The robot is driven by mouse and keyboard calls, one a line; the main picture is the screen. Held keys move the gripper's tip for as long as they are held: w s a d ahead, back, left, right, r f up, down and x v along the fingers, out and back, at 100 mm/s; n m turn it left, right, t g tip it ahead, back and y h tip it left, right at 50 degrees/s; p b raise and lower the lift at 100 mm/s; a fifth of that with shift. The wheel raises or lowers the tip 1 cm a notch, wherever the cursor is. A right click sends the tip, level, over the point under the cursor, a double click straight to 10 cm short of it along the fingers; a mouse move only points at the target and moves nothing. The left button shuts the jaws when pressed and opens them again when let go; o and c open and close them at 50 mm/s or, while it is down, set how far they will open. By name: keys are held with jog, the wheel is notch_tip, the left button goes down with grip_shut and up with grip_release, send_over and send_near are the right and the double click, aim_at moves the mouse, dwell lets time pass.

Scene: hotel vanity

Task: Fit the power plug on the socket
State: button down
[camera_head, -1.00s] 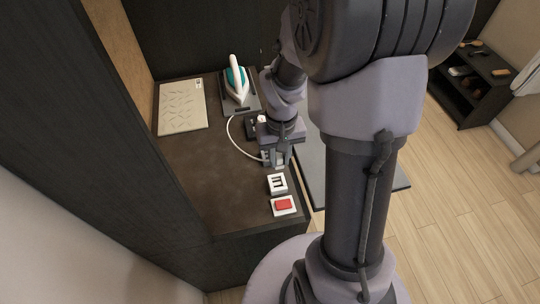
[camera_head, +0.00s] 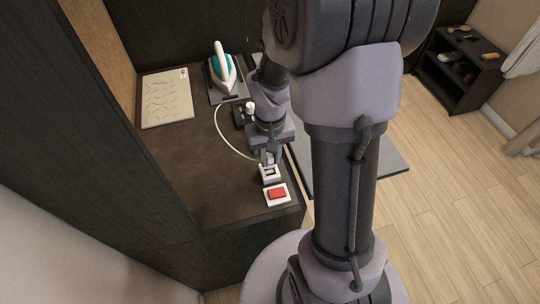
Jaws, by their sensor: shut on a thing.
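My gripper (camera_head: 268,157) points down at the right part of the dark countertop, right at the far edge of the white socket (camera_head: 271,180). It is shut on the power plug, which is mostly hidden by the fingers. The white cord (camera_head: 231,148) curves from the iron to the gripper. The gripper covers part of the socket's top face. I cannot tell whether the plug touches the socket or is in it.
A red switch on a white plate (camera_head: 277,193) sits just in front of the socket. A teal and white iron (camera_head: 223,68) stands on a dark pad at the back. A pale patterned board (camera_head: 167,98) lies at the back left. The middle of the countertop (camera_head: 190,160) is clear.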

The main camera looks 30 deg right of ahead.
aim_at(270, 166)
jog(key=shift+f, duration=0.1)
dwell(0.5)
jog(key=shift+f+b, duration=0.7)
jog(key=shift+f, duration=0.05)
jog(key=shift+f+b, duration=1.15)
jog(key=shift+f, duration=0.15)
dwell(0.6)
jog(key=c, duration=1.1)
grip_release()
jog(key=shift+c, duration=0.2)
